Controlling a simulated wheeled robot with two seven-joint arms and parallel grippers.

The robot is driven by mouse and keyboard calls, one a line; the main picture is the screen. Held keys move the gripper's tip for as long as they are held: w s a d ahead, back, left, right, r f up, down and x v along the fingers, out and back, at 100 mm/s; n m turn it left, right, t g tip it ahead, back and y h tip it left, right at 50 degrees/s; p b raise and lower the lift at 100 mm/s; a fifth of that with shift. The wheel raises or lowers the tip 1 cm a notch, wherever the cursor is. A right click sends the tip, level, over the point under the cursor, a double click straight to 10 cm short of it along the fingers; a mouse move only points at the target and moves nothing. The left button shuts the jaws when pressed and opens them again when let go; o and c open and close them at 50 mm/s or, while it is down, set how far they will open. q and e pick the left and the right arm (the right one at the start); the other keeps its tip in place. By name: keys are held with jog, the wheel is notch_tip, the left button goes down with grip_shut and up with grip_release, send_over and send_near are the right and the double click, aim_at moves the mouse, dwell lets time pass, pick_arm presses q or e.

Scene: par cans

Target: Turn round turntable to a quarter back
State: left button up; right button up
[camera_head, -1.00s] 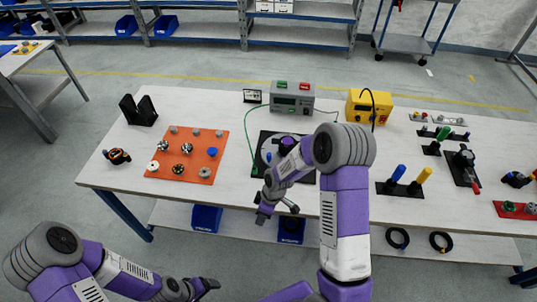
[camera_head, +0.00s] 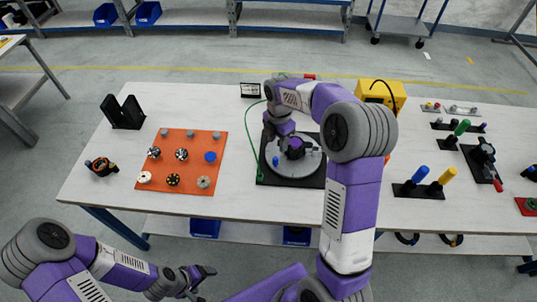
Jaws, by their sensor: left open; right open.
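The round turntable (camera_head: 293,168) is a grey disc on a black square base (camera_head: 263,179) at the middle of the table. My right gripper (camera_head: 271,138) points down at the far left edge of the disc. It is open; its fingers are small and partly hidden, and I cannot tell whether they touch the disc. My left gripper (camera_head: 203,281) is open and empty in front of the table, well away from the turntable.
An orange board (camera_head: 195,173) with several knobs lies to the left. Black upright plates (camera_head: 123,112) stand at the far left. A yellow box (camera_head: 381,96) is behind, right. Blue and yellow handles (camera_head: 424,184) stand to the right. A green cable (camera_head: 249,135) runs beside the base.

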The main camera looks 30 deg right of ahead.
jog(key=b, duration=0.4)
send_over(275, 158)
notch_tip(275, 158, down, 5)
jog(key=shift+r, duration=0.1)
notch_tip(275, 158, down, 7)
jog(key=shift+s+f+b, duration=0.1)
jog(key=shift+f+b, duration=0.1)
jog(key=shift+b, duration=0.65)
grip_shut()
